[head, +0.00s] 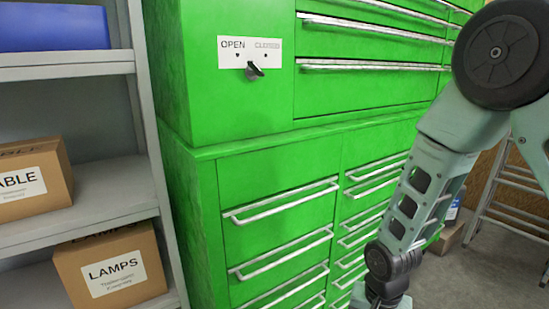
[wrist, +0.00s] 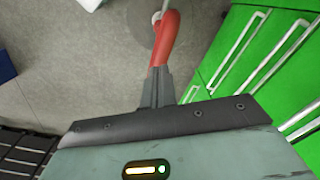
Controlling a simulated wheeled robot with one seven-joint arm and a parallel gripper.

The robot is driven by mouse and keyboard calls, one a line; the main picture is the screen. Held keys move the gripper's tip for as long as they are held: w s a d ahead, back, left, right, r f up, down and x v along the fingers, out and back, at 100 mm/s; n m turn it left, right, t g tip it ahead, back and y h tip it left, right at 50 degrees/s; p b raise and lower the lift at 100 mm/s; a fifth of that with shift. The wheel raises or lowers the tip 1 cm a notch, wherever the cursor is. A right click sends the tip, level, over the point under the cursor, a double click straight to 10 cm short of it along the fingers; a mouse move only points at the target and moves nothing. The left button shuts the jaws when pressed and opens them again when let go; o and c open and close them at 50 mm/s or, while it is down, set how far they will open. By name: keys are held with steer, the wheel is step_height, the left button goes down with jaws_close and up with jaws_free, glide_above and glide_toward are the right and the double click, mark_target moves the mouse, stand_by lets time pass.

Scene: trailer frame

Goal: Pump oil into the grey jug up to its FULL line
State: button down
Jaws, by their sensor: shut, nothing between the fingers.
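In the wrist view my gripper (wrist: 157,92) is shut, its dark fingers together and pointing up the picture. A red handle-like part (wrist: 166,38) lies just beyond the fingertips, in line with them. A thin pale rod shows at its top end. I cannot tell whether the fingers touch it. A grey round shape (wrist: 138,22) lies behind it over the floor. In the head view my arm reaches down at the right and the fingers are out of frame. I cannot make out the grey jug or its FULL line in either view.
A green drawer cabinet (head: 245,170) with metal handles stands close by. Its OPEN/CLOSED plate (head: 249,53) carries a small dark knob (head: 254,71). Grey shelves (head: 95,190) with a LAMPS box (head: 112,268) stand left. A ladder-like metal frame (head: 510,208) stands right.

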steer(key=shift+f+b, duration=3.65)
steer(key=shift+f, duration=1.9)
step_height(320, 180, up, 11)
steer(key=p, duration=0.9)
steer(key=shift+r+p, duration=0.2)
steer(key=shift+p, duration=0.2)
